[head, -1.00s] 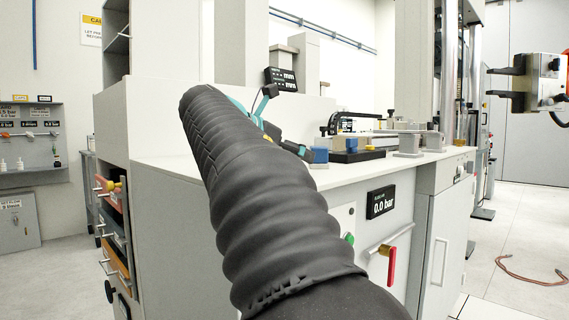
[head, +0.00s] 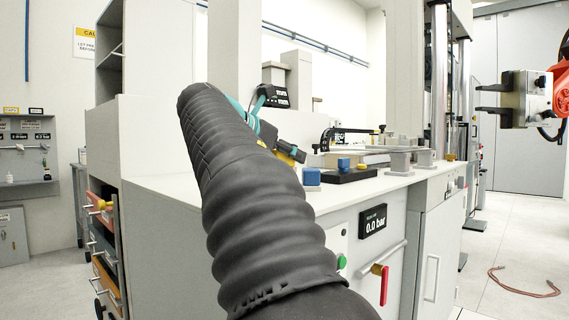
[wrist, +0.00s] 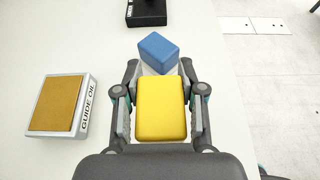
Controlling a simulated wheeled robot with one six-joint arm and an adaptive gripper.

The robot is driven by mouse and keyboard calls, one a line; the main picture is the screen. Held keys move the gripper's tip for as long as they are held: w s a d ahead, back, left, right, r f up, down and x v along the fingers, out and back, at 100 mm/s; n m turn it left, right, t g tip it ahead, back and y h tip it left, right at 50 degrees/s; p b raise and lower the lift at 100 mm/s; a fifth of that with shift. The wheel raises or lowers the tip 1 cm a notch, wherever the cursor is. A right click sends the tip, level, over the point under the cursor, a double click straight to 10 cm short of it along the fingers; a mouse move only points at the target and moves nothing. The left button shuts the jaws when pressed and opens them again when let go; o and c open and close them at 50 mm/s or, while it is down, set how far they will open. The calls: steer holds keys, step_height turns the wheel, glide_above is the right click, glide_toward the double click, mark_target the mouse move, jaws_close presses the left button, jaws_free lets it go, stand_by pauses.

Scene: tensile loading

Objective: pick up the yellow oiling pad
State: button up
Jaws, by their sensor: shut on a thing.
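The yellow oiling pad (wrist: 161,108), a block with rounded edges, sits between the two fingers of my gripper (wrist: 160,88) in the wrist view. My gripper is shut on it from both sides. In the head view a bit of the yellow pad (head: 291,152) shows at the gripper (head: 287,146), above the counter; my arm hides most of it. A blue block (wrist: 158,53) on a pale base stands just beyond the fingertips; it also shows in the head view (head: 311,177).
A tray labelled GUIDE OIL (wrist: 86,108) with a brown-yellow pad lies left of my gripper on the white counter (wrist: 40,40). A black block (wrist: 146,12) stands farther ahead. The counter's edge runs close on the right.

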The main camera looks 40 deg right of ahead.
steer(key=d+r+p, duration=0.4)
steer(key=d+r, duration=0.2)
steer(key=d, duration=0.4)
steer(key=shift+s+d, duration=0.15)
steer(key=shift+d, duration=0.2)
stand_by(1.2)
